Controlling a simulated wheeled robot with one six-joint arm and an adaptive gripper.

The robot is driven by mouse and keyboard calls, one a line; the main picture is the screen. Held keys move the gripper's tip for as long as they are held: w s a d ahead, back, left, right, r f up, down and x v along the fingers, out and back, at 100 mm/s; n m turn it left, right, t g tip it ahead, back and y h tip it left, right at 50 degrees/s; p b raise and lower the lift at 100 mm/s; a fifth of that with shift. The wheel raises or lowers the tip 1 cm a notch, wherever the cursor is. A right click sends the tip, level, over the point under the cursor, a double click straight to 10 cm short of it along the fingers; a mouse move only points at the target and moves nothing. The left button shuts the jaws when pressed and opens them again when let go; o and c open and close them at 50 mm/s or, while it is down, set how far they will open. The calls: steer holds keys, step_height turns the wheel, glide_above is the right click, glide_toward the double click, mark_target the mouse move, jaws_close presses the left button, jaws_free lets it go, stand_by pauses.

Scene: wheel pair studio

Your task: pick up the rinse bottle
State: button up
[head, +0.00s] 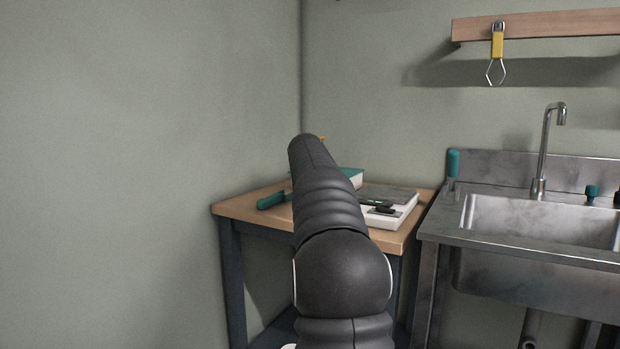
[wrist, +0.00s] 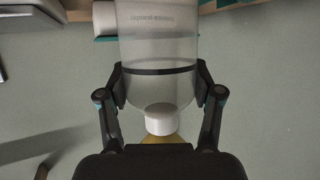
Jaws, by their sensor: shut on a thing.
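The rinse bottle (wrist: 155,60) fills the upper middle of the wrist view, with a clear, see-through body, a dark band, a white cap (wrist: 160,118) and a yellow part just beyond the cap. My gripper (wrist: 160,86) is shut on the body, one finger pressed on each side. Print on the bottle is too small to read. In the head view my arm hides the gripper and almost all of the bottle; only a small yellow tip (head: 322,138) shows past the arm.
A wooden table (head: 242,208) in the corner holds a teal-handled tool (head: 272,200), a teal-and-white box (head: 352,178) and a white scale-like device (head: 398,216). A steel sink (head: 540,215) with a tall tap (head: 545,145) stands right. A yellow-handled tool (head: 497,45) hangs from a wooden shelf.

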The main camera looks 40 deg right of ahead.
steer(key=r, duration=0.3)
steer(key=shift+s+d+p, duration=0.2)
steer(key=shift+d+p, duration=0.1)
steer(key=shift+p, duration=0.05)
steer(key=s+d+r+p, duration=0.2)
steer(key=s+d+r, duration=0.4)
steer(key=d, duration=0.2)
steer(key=shift+s+d+r+p, duration=0.15)
steer(key=shift+s+d+p, duration=0.15)
steer(key=shift+s+p, duration=0.1)
